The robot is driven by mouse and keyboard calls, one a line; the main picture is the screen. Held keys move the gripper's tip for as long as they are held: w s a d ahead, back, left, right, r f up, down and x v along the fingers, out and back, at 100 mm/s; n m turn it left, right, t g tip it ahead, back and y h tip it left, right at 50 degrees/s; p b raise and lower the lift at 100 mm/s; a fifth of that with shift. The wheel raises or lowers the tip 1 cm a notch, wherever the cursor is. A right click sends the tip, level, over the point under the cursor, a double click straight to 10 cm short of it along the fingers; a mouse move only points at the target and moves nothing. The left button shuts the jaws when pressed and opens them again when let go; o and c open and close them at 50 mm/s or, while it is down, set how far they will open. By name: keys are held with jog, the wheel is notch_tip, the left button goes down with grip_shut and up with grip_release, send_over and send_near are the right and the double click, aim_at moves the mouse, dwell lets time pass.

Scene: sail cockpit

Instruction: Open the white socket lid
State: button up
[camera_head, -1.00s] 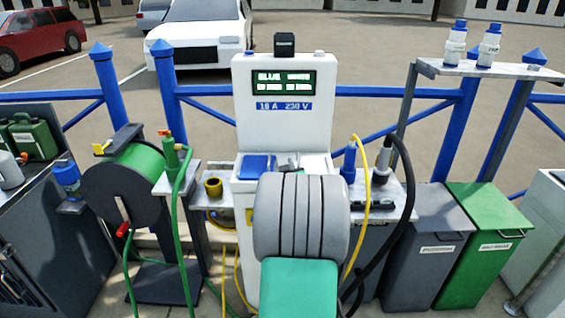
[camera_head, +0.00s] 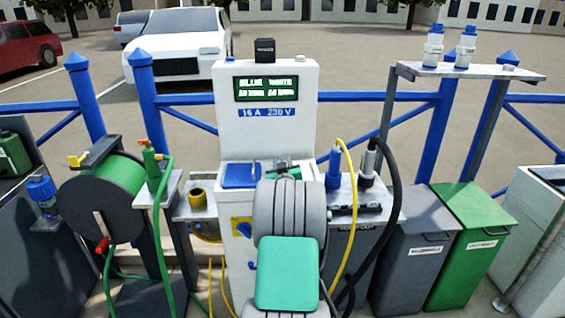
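The white pedestal (camera_head: 268,128) stands in the middle, with a lit display and a blue "16 A 230 V" label. On its ledge, the blue socket lid (camera_head: 241,175) lies shut at the left. The white socket lid (camera_head: 305,166) is to its right. Only a small part of it shows, and I cannot tell whether it is raised. My grey and green arm covers the rest of the ledge. Small dark and green parts show just above the arm, between the lids. My gripper is largely hidden there, and its fingers cannot be made out.
A green hose reel (camera_head: 118,185) and a green tap (camera_head: 151,168) stand left. Yellow and black cables with a blue plug (camera_head: 333,168) hang at a shelf right. Grey (camera_head: 418,225) and green bins (camera_head: 474,215) stand further right. A blue railing (camera_head: 365,97) runs behind.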

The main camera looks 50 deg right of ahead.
jog(key=shift+c, duration=0.5)
grip_shut()
jog(key=shift+s, duration=0.15)
dwell(0.7)
